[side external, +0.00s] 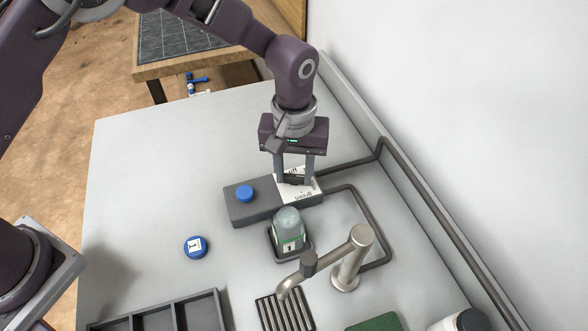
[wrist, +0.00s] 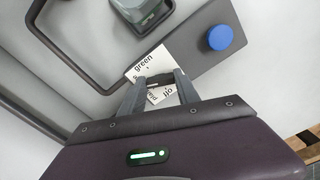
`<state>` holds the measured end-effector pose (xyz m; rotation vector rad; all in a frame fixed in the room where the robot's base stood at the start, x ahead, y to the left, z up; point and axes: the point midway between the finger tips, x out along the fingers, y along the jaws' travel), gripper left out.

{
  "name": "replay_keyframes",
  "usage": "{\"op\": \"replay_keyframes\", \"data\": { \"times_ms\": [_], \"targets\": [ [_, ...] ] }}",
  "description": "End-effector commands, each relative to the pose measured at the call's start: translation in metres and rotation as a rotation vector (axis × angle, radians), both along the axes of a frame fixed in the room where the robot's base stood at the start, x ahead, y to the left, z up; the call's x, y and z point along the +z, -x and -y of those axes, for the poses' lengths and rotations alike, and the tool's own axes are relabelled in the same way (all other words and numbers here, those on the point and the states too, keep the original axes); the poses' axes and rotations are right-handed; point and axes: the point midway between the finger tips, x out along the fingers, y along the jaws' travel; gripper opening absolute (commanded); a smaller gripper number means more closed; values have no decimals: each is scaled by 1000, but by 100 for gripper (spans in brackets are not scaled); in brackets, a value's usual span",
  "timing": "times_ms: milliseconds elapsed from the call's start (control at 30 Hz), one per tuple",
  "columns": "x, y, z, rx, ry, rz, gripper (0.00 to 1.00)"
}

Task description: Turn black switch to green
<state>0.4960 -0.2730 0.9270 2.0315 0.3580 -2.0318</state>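The control box (side external: 250,204) is a long dark grey block with a blue round button (side external: 245,193) at its left end and a white label (side external: 312,190) at its right end. The label reads "green" on one side; in the wrist view other words on it (wrist: 145,67) are partly covered. My gripper (side external: 295,182) points down over the label, its two fingers apart at its surface. The small black switch (side external: 294,179) lies between the fingertips and is mostly hidden. I cannot tell whether the fingers press on it or which way it points.
A clear-domed container (side external: 288,222) labelled 1 stands on a dark base before the box. A metal spout (side external: 345,262) rises above a slatted drain (side external: 285,311). A blue cap (side external: 195,247) and a divided tray (side external: 165,318) lie left. Dark pipe (side external: 350,190) runs right, near the wall.

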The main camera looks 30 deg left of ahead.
Motion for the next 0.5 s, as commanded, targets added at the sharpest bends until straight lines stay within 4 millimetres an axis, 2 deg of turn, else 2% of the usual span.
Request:
{"op": "replay_keyframes", "data": {
  "times_ms": [33,100,133,500],
  "targets": [
    [0,0,0,0,0,0,15],
    [0,0,0,0,0,0,1],
    [0,0,0,0,0,0,0],
    [1,0,-1,-87,0,0,0]
  ]
}}
